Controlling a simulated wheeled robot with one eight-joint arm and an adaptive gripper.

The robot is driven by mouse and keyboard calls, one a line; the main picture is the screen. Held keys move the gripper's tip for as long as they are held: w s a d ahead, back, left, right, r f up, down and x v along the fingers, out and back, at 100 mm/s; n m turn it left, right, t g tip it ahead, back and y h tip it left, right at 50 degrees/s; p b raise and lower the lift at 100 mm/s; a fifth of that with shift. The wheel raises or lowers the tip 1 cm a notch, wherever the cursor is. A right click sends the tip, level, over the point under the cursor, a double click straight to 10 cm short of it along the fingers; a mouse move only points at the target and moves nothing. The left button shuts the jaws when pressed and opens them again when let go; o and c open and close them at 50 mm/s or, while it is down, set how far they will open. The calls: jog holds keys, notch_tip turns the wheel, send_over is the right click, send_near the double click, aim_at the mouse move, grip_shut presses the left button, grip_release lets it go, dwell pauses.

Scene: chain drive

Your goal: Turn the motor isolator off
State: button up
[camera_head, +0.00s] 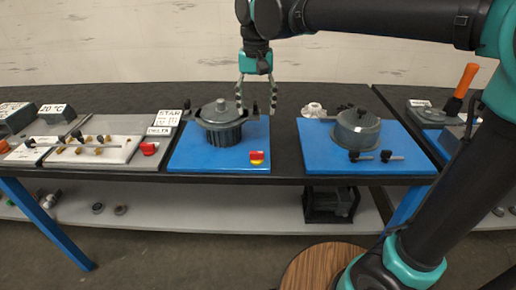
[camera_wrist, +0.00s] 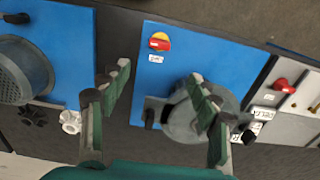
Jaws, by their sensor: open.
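The motor isolator (camera_head: 257,157) is a small red knob on a yellow base with a white label under it. It sits at the front right of the blue board (camera_head: 195,156) that carries the dark motor (camera_head: 222,130). The isolator also shows in the wrist view (camera_wrist: 159,42), on the blue panel near the top. My gripper (camera_head: 257,98) hangs open and empty above the back right of that board, apart from the isolator. In the wrist view my gripper (camera_wrist: 160,72) has its fingers spread, with one finger in front of the motor. The label is too small to read.
A second red knob (camera_head: 149,148) sits on the grey panel at the left, beside STAR and DELTA cards (camera_head: 164,118). Another blue board (camera_head: 318,158) with a dark round housing (camera_head: 357,128) stands at the right. Bare dark bench lies between the boards.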

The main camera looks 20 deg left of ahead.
aim_at(257, 152)
notch_tip(257, 152, down, 16)
jog(key=shift+r, duration=0.25)
dwell(0.3)
jog(key=c, duration=1.2)
